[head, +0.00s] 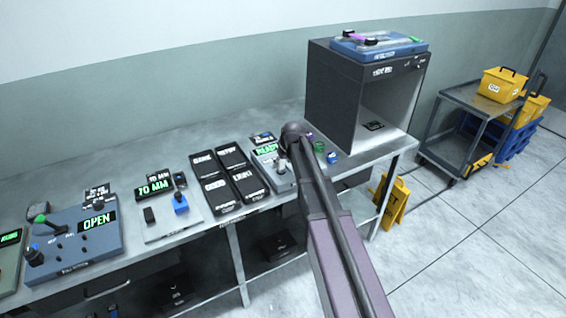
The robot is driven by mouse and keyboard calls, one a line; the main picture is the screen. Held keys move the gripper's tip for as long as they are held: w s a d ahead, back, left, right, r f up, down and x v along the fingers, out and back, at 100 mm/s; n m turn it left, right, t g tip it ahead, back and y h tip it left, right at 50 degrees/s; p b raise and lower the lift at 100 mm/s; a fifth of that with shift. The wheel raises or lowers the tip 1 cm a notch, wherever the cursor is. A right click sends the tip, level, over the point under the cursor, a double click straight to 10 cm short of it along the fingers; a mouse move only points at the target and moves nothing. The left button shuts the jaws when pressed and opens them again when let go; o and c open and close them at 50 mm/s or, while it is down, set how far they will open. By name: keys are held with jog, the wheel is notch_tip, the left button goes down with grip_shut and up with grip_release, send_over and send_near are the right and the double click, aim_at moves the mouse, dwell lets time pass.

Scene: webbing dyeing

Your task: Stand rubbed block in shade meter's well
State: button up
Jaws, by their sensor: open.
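A grey device with a lit READY display (267,149) stands on the bench right of several black labelled trays; I cannot tell for sure that it is the shade meter, and no well can be made out. A small blue block (181,204) with a dark top stands on a pale plate (158,226) by a lit 70 MM display (154,187); I cannot tell whether it is the rubbed block. My arm reaches in from the lower right to beside the READY device, partly covering it. My gripper cannot be made out.
A blue panel with an OPEN display (72,248) is at left. Black trays (229,176) lie mid-bench. Small coloured pieces (333,157) sit right of my arm. A dark open-front cabinet (338,92) stands at the right end. A yellow floor sign (393,203) and cart (447,140) are beyond.

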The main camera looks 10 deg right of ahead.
jog(key=p+v, duration=1.1)
jog(key=v, duration=0.1)
dwell(0.5)
jog(key=shift+r, duration=0.15)
dwell(0.5)
jog(key=s+a+f+m+g+h, duration=0.1)
jog(key=s+m+g, duration=0.2)
jog(key=s, duration=2.2)
jog(key=shift+f+m+g, duration=0.2)
jog(key=shift+m+g, duration=0.1)
jog(key=shift+g, duration=0.3)
jog(key=shift+f, duration=0.1)
jog(key=shift+f+b, duration=0.75)
